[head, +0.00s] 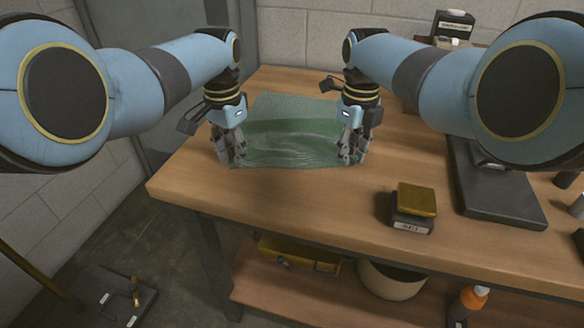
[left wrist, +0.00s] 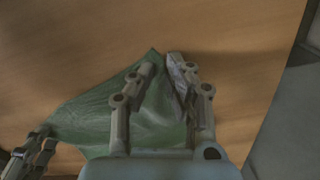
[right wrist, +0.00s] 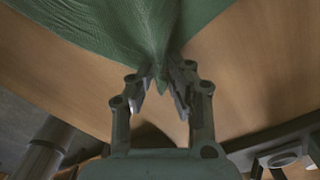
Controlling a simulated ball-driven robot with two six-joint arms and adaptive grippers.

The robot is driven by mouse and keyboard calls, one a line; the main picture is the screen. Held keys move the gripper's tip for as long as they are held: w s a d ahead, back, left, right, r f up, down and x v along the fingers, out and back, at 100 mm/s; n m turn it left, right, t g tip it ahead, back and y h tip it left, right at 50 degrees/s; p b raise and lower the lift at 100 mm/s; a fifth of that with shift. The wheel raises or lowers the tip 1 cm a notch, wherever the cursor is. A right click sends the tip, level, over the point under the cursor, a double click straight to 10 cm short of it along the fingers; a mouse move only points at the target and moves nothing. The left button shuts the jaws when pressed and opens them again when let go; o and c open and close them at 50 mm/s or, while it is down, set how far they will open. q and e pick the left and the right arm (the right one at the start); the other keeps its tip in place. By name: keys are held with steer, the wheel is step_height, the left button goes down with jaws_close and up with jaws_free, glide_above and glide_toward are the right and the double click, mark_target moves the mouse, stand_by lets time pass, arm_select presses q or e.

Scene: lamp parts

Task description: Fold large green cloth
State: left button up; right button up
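The large green cloth (head: 285,128) lies on the wooden table between my two arms, with a darker band across its middle and its near edge stretched between my grippers. My left gripper (head: 235,160) is at its near left corner; in the left wrist view the fingers (left wrist: 163,65) are closed about the cloth's pointed corner (left wrist: 153,105). My right gripper (head: 352,158) is at the near right corner; in the right wrist view the cloth (right wrist: 140,30) gathers into creases and a point between the fingers (right wrist: 159,105). The fingers partly hide both corners.
The wooden table (head: 280,198) is bare in front of the cloth. A yellow-topped block (head: 416,200) on a dark labelled base and a dark flat plate (head: 500,200) stand to the right. A labelled dark container (head: 453,25) is at the back right. A lower shelf (head: 330,290) holds several things.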

arm_select(q)
steer(key=shift+f, duration=0.1)
jaws_close()
arm_select(e)
steer(key=shift+s+d+f, duration=0.1)
steer(key=shift+f, duration=0.1)
jaws_close()
arm_select(q)
steer(key=shift+s, duration=0.1)
steer(key=shift+a, duration=0.1)
arm_select(e)
steer(key=shift+s+d+f, duration=0.1)
